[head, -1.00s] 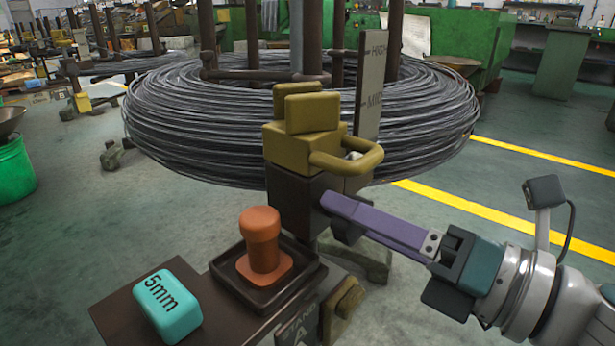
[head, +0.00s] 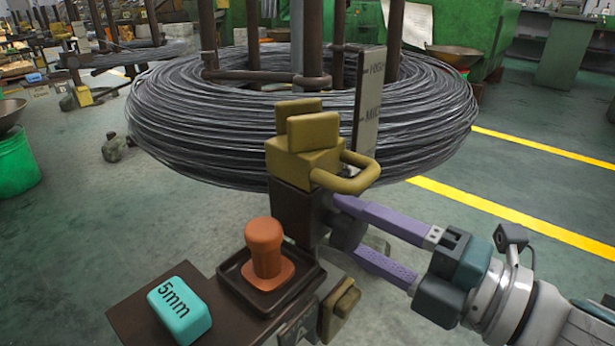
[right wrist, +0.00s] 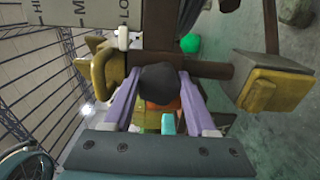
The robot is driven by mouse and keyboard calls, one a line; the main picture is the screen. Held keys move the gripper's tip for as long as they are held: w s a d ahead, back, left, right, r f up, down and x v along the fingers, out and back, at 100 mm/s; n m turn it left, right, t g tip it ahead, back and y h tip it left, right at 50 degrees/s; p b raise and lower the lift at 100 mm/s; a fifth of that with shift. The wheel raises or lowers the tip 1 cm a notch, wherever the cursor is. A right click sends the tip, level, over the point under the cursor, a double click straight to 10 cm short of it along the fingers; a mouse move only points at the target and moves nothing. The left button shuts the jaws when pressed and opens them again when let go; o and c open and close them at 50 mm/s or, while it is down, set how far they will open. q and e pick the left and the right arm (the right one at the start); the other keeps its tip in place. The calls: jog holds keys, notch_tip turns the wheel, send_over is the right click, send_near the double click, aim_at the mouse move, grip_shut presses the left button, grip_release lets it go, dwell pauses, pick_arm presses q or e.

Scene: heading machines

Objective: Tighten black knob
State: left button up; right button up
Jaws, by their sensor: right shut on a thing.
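The black knob (right wrist: 160,88) sits between the two purple fingers of my right gripper (right wrist: 158,100) in the right wrist view. In the head view the knob (head: 346,234) is a dark shape on the right side of the dark block under the yellow clamp (head: 318,160). There my right gripper (head: 348,226) reaches in from the right, one finger above the knob and one below, shut on it. The knob's far side is hidden. My left gripper is not in view.
A dark stand (head: 140,316) holds a teal 5mm block (head: 180,308) and an orange piece (head: 265,255) in a square tray. A marked gauge plate (head: 368,100) rises behind the yellow clamp's handle. A large wire coil (head: 200,125) stands behind. Floor at the right is open.

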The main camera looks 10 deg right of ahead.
dwell(0.5)
jog(key=o, duration=1.4)
jog(key=p+v, duration=0.2)
jog(key=v, duration=0.8)
